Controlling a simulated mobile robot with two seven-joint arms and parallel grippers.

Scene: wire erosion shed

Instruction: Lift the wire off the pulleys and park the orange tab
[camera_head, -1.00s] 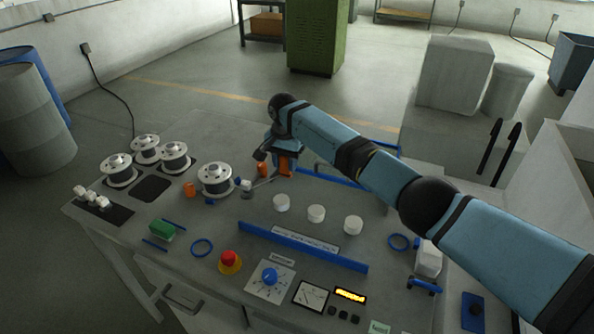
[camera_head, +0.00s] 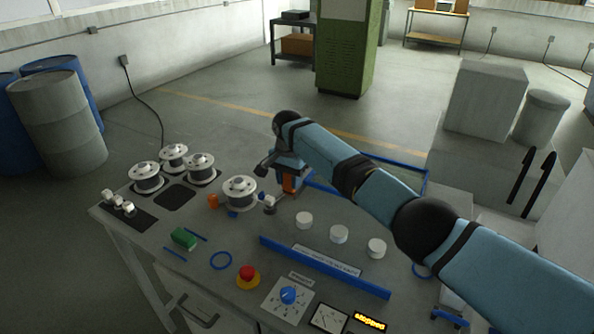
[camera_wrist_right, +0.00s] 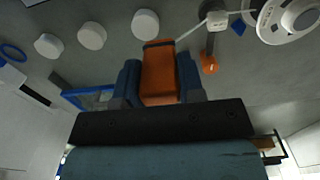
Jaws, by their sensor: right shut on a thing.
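My right gripper (camera_head: 290,184) is shut on the orange tab (camera_wrist_right: 160,72), which stands between its blue fingers in the wrist view. A thin pale wire (camera_wrist_right: 190,32) runs from near the tab past a small white guide (camera_wrist_right: 217,20) towards the wire spool (camera_head: 240,193). Three white round pulleys (camera_head: 339,234) stand in a row in front of and right of the gripper. They also show in the wrist view (camera_wrist_right: 92,35), where no wire is visible on them. My left gripper is not in view.
An orange-tipped grey lever (camera_wrist_right: 209,64) is close beside the held tab. Another orange piece (camera_head: 213,202) stands left of the spool. A blue rail (camera_head: 323,267) lies in front of the pulleys. Several more spools (camera_head: 174,156) stand at the back left. A red button (camera_head: 247,274) is at the front.

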